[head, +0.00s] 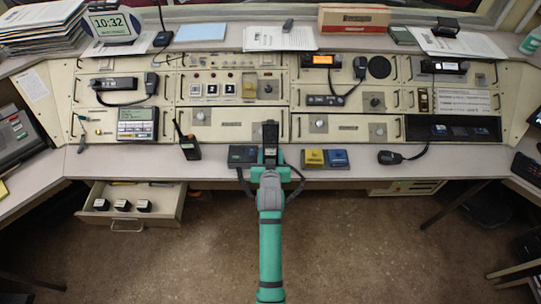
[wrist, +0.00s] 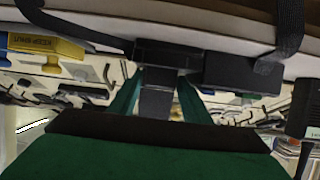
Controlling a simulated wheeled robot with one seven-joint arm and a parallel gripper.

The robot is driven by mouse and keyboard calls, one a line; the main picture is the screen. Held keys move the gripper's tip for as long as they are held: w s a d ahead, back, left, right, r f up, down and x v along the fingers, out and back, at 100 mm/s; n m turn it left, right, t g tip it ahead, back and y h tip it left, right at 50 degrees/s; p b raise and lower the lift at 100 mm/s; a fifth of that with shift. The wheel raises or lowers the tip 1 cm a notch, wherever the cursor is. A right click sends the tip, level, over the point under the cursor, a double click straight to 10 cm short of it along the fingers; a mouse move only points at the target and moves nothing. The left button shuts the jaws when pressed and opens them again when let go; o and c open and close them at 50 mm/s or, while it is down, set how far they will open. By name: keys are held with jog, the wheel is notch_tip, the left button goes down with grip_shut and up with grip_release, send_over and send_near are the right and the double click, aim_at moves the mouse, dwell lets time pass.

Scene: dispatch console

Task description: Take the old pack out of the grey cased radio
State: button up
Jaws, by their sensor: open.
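A dark grey upright unit, which looks like the grey cased radio (head: 270,131), stands in a dark holder at the desk's front edge, just beyond my gripper (head: 270,156). In the wrist view the green fingers of my gripper (wrist: 161,84) are open, one on each side of the unit's dark body (wrist: 157,102). I cannot tell whether they touch it. The old pack cannot be told apart from the radio's body in either view. Another radio (head: 189,147), black with an orange mark, stands to the left.
A dark block (head: 243,155) sits left of my gripper; a yellow pack (head: 314,158) and a blue pack (head: 337,158) lie to the right. An open drawer (head: 128,221) with several small dark blocks is at lower left. A hand microphone (head: 391,157) lies farther right. Console panels rise behind.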

jog(key=c, duration=0.9)
jog(key=shift+r, duration=0.1)
